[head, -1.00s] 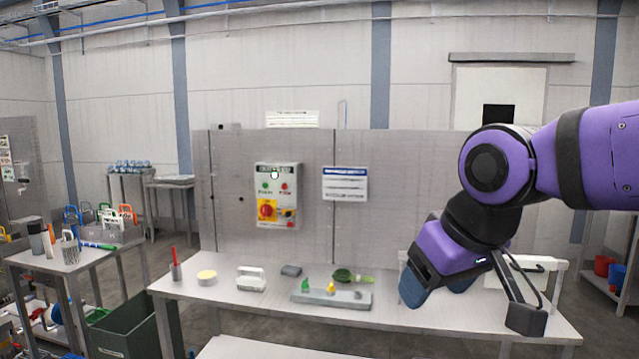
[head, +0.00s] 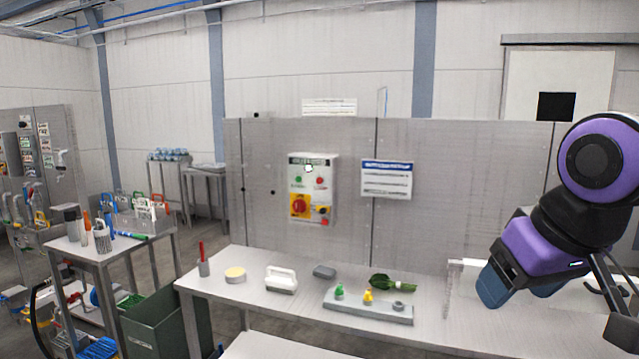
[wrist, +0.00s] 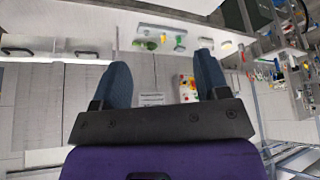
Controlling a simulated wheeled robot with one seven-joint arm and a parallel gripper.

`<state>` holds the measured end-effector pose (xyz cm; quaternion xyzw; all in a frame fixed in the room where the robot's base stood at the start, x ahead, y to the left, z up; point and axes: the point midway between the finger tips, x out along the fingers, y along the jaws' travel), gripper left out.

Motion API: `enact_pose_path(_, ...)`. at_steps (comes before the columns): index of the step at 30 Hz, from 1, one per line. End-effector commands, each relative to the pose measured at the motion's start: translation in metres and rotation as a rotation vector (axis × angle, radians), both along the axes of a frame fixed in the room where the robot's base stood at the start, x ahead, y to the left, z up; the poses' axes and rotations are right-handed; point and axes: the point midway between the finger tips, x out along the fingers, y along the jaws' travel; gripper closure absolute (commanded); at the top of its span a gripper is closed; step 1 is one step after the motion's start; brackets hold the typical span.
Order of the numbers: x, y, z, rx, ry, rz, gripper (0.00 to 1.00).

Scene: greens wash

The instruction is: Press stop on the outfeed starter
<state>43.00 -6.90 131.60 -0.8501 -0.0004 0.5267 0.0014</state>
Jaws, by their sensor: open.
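The outfeed starter box (head: 328,202) is a grey panel on the upright metal wall behind the bench. It carries a green button (head: 297,181) on the left, a red button (head: 320,181) on the right, and a red knob on a yellow plate (head: 299,206) below. Its lettering is too small to read. The box also shows in the wrist view (wrist: 187,88), partly hidden behind a finger. My gripper (head: 518,290) is open and empty, over the right part of the bench, well right of the box and lower. Its two fingers show apart in the wrist view (wrist: 155,85).
The steel bench (head: 262,305) holds a grey tray (head: 372,311) with small coloured items, leafy greens (head: 393,283), a white-handled brush (head: 281,278) and a round tub (head: 235,274). A notice (head: 386,180) hangs right of the box. The space before the box is clear.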

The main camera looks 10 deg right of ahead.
Motion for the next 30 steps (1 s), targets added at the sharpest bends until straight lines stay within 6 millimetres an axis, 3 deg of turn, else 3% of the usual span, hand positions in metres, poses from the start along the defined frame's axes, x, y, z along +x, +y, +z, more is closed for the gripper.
enact_pose_path(5,0.0,0.0,0.0,0.0,0.0,0.0,0.34)
enact_pose_path(12,0.0,0.0,0.0,0.0,0.0,0.0,0.89)
enact_pose_path(14,0.0001,0.0,0.0,0.0,0.0,0.0,1.0)
enact_pose_path(30,0.0,0.0,-0.0001,0.0,0.0,0.0,1.0)
